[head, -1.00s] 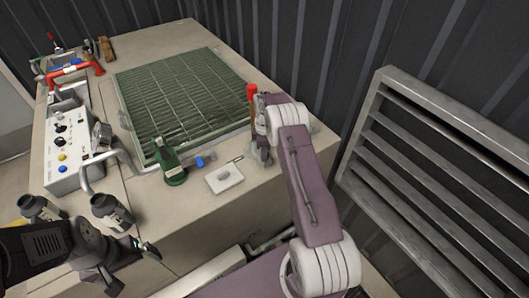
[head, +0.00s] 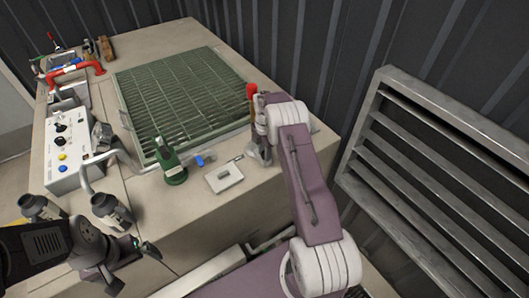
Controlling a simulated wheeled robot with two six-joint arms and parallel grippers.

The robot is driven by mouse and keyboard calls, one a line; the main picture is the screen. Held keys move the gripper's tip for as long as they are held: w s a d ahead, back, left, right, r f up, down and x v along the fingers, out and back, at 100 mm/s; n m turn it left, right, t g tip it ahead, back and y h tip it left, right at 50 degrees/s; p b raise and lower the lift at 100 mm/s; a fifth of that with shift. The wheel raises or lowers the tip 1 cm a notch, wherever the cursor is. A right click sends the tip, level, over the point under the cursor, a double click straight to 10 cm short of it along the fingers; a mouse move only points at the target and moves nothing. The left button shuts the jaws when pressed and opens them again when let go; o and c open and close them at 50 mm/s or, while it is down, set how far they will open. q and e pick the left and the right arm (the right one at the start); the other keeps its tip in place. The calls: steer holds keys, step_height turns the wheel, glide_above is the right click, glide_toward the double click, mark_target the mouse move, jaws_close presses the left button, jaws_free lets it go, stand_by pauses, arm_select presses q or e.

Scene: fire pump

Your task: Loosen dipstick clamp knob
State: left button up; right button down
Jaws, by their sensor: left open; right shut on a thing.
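My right gripper (head: 262,152) is at the right end of the bench top, partly hidden by its own purple and white arm. It is shut on a small part beside an upright fitting with a red top (head: 252,91). The held part is mostly hidden, and I cannot tell whether it is the dipstick clamp knob. My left gripper (head: 128,262) is open and empty at the lower left, in front of the bench and well away from the fitting.
A green metal grating (head: 180,90) covers the middle of the bench. A green fitting (head: 172,165), a blue piece (head: 199,160) and a pale plate (head: 224,177) are near its front edge. A control box (head: 75,145) stands left. A slatted metal frame (head: 440,170) stands right.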

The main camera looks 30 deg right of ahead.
steer(key=shift+r, duration=0.1)
stand_by(0.4)
steer(key=c, duration=1.1)
jaws_free()
step_height(320, 180, up, 9)
steer(key=shift+b, duration=0.4)
steer(key=s+a+r+m, duration=0.3)
steer(key=s+a+m, duration=0.6)
steer(key=a+m, duration=0.1)
steer(key=s+a+m, duration=0.1)
steer(key=s+m, duration=0.2)
steer(key=s, duration=0.2)
steer(key=s+a+f+m, duration=0.1)
steer(key=s+a+m, duration=0.1)
steer(key=s, duration=0.3)
steer(key=s+a+m+t, duration=0.1)
steer(key=s+a+m, duration=0.1)
steer(key=s+m, duration=0.2)
steer(key=shift+s+f, duration=0.15)
steer(key=shift+s, duration=0.95)
